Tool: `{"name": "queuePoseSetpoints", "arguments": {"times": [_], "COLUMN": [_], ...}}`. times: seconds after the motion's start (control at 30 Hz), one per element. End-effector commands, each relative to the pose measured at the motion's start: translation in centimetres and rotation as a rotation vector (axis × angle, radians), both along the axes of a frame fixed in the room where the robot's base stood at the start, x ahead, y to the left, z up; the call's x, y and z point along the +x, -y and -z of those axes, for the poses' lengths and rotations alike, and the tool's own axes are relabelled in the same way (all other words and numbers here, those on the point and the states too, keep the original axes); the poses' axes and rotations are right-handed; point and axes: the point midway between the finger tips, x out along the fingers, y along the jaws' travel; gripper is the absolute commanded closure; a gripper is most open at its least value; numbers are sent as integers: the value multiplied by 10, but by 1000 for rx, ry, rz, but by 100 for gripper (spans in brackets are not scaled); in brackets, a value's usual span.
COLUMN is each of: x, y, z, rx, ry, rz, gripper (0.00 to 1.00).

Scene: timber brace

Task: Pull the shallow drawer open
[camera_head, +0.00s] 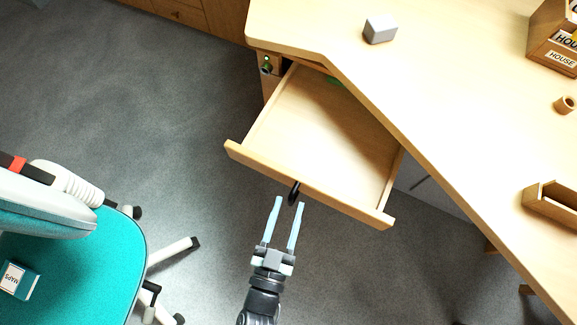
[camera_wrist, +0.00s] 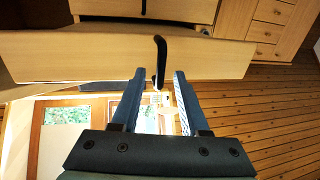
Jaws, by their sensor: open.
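The shallow drawer (camera_head: 322,130) is pulled well out from under the light wood desk, and its inside shows in the head view. In the wrist view the handle (camera_wrist: 160,60) appears between and just beyond the tips of my open gripper (camera_wrist: 158,75). I cannot tell whether a finger touches it.
A teal chair (camera_head: 75,260) with a booklet on it stands at the left. On the desk top (camera_head: 440,110) are a grey block (camera_head: 380,29), a wooden box of files (camera_head: 555,40) and a small tray (camera_head: 553,203). The floor (camera_head: 150,100) left of the drawer is clear.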

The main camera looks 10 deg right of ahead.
Motion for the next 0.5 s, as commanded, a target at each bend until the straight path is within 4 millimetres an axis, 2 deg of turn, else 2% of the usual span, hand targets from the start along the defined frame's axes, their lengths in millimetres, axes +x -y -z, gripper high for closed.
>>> {"name": "queuePoseSetpoints", "arguments": {"times": [0.3,0.5], "x": [-64,-95], "y": [-27,-41], "z": [0,0], "rx": [1,1], "ry": [-4,-2], "rz": [-1,-2], "gripper": [55,55]}}
